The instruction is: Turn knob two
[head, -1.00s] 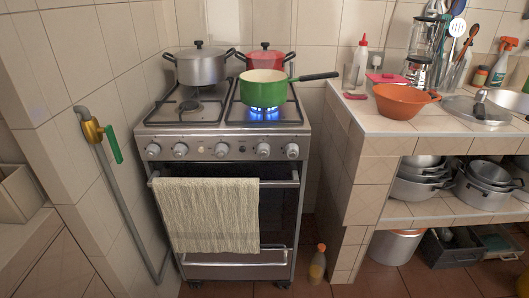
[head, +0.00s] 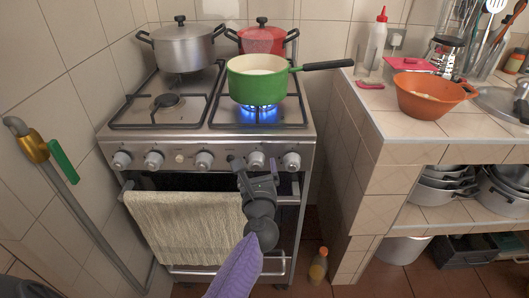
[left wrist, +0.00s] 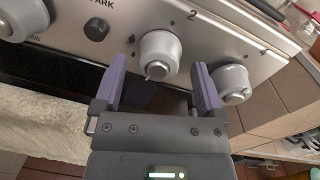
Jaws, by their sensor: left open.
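The stove's control panel carries a row of silver-white knobs. My left gripper (head: 256,170) is open at the panel, with its fingers on either side of the second knob from the right (head: 256,160). In the left wrist view the open purple-padded gripper (left wrist: 161,76) has this knob (left wrist: 160,54) between and just beyond its fingertips; I cannot tell whether they touch. The rightmost knob (left wrist: 235,83) is just right of the right finger. Printed marks like a "2" stand above these knobs. My right gripper is not in view.
A green pot (head: 257,82) stands over a lit blue flame (head: 260,109) at the front right. A grey pot (head: 184,48) and a red pot (head: 265,40) stand behind. A towel (head: 187,228) hangs from the oven handle. The tiled counter (head: 371,112) rises at right.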

